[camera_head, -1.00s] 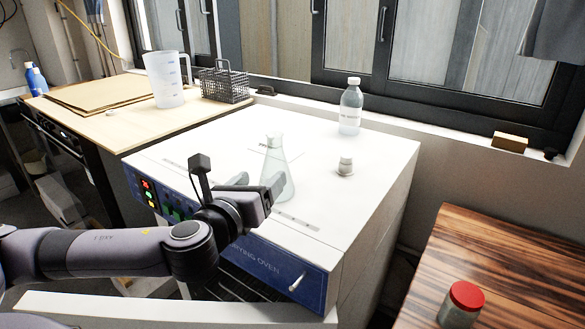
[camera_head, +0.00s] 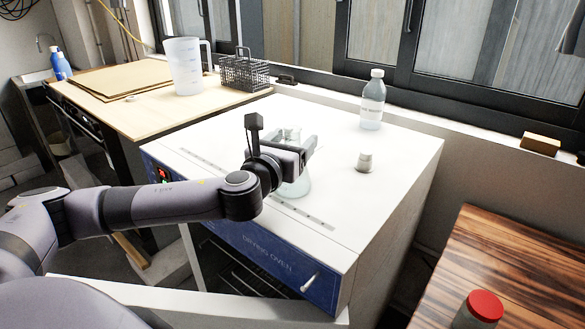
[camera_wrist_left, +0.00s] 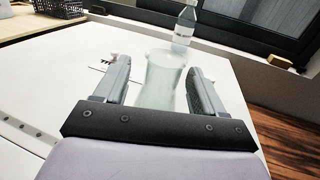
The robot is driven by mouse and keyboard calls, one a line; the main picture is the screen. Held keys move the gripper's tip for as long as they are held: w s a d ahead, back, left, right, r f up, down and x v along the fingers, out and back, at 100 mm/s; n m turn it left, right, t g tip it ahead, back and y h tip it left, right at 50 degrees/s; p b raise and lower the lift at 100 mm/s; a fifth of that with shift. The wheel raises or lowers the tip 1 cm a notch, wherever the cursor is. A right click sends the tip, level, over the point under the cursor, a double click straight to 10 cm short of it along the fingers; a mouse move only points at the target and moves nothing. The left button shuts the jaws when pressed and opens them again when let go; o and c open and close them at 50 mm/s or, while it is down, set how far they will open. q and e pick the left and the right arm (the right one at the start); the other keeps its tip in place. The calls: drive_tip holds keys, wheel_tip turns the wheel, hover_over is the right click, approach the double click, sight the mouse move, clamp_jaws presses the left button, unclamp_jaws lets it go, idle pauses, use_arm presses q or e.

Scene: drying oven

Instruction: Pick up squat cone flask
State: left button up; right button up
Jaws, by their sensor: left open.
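The squat cone flask (camera_head: 294,184) is clear glass and stands upright on the white top of the drying oven (camera_head: 400,172). My left gripper (camera_head: 300,150) is at the flask's upper part in the head view and hides some of it. In the left wrist view, the flask (camera_wrist_left: 161,82) stands between the two open fingers of my left gripper (camera_wrist_left: 158,85). A gap shows between the flask and each finger there. My right gripper is in neither view.
A measuring jug (camera_head: 184,66) and wire basket (camera_head: 246,72) stand on the left bench. A red-lidded jar (camera_head: 484,306) is on the wooden table (camera_head: 510,250).

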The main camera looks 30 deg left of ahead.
use_arm(q)
drive_tip(key=shift+w, duration=0.1)
clamp_jaws()
